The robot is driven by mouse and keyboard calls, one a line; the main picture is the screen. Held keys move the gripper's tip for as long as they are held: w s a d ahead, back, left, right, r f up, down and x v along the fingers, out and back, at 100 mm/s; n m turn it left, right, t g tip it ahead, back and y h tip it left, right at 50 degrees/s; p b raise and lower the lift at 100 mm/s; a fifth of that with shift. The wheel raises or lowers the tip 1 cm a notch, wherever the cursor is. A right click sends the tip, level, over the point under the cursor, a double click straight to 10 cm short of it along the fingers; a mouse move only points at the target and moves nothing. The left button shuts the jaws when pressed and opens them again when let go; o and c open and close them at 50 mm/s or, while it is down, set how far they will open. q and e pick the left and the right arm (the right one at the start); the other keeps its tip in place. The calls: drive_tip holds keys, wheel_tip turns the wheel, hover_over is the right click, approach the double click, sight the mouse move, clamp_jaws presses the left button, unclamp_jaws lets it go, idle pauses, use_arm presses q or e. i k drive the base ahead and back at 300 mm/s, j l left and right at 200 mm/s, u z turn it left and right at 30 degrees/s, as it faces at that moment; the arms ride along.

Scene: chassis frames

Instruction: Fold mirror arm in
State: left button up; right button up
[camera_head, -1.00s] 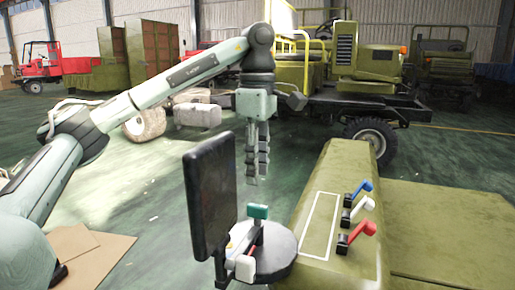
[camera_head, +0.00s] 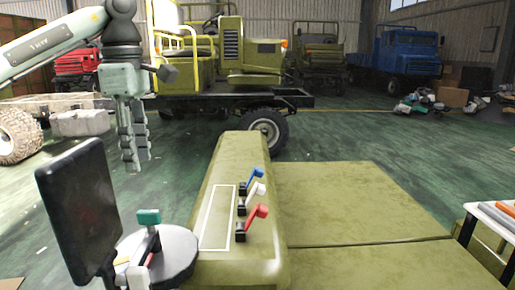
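The mirror's black rectangular plate (camera_head: 76,212) stands upright at the lower left. Its arm carries a green block (camera_head: 149,217) and short red and white parts, over a dark round base (camera_head: 178,256) beside the olive chassis housing (camera_head: 240,165). The lower end of the mirror arm is partly cut off by the picture's edge. My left gripper (camera_head: 134,165) points down above and beyond the green block, apart from it. Its two fingers hang close together with nothing visible between them; how far they are open is unclear. My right gripper is not seen.
Blue (camera_head: 254,175), white (camera_head: 256,191) and red (camera_head: 259,213) levers stand on the housing. A flat olive deck (camera_head: 350,200) lies to the right, with a white table (camera_head: 490,212) at the right edge.

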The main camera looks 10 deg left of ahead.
sight(151, 242)
drive_tip(key=k+l, duration=1.2)
drive_tip(key=l, duration=0.15)
